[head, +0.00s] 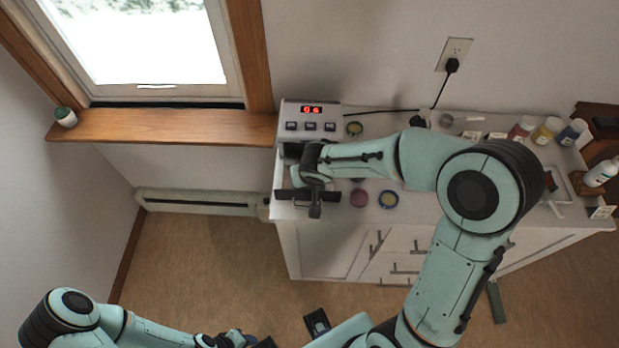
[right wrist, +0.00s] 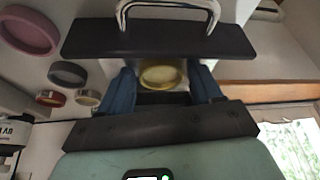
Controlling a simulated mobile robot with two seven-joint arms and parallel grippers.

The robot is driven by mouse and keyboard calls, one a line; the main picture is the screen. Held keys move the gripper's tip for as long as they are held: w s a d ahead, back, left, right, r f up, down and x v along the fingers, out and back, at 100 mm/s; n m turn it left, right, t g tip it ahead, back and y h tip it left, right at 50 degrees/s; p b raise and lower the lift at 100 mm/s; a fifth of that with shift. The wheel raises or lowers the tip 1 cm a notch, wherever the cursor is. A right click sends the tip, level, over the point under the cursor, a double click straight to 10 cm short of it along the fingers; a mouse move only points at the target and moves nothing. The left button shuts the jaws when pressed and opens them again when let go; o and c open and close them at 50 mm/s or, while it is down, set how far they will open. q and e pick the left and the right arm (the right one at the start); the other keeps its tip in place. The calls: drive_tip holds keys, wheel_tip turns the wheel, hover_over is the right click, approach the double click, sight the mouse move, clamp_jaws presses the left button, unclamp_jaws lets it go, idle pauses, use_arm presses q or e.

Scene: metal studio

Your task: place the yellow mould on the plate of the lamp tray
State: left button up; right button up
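The lamp unit (head: 310,115) stands at the left end of the white counter with a red display. Its tray is out; the dark tray front (head: 290,195) with its metal handle shows below my right gripper (head: 314,184) and also at the top of the right wrist view (right wrist: 90,38). In that view the yellow mould (right wrist: 162,86), a ring, lies between the two blue fingers of my right gripper (right wrist: 162,78). The fingers are close to its sides; whether they touch it, I cannot tell. In the head view my gripper hides it. My left gripper (head: 245,340) is low at the bottom edge, partly cut off.
A small round tin (head: 354,128) is beside the lamp unit. Several bottles (head: 545,130) stand at the far right. A window sill (head: 180,126) is at the left.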

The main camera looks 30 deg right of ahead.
drive_tip(key=shift+o, duration=0.5)
use_arm(q)
drive_tip(key=shift+r, duration=0.1)
use_arm(e)
drive_tip(key=shift+r, duration=0.1)
drive_tip(key=shift+r, duration=0.2)
use_arm(q)
drive_tip(key=shift+w+r+p, duration=0.45)
drive_tip(key=shift+r+p, duration=0.15)
drive_tip(key=shift+r, duration=0.05)
use_arm(e)
drive_tip(key=v, duration=1.1)
drive_tip(key=shift+s+r, duration=0.25)
drive_tip(key=shift+r, duration=0.1)
use_arm(q)
drive_tip(key=shift+s, duration=0.1)
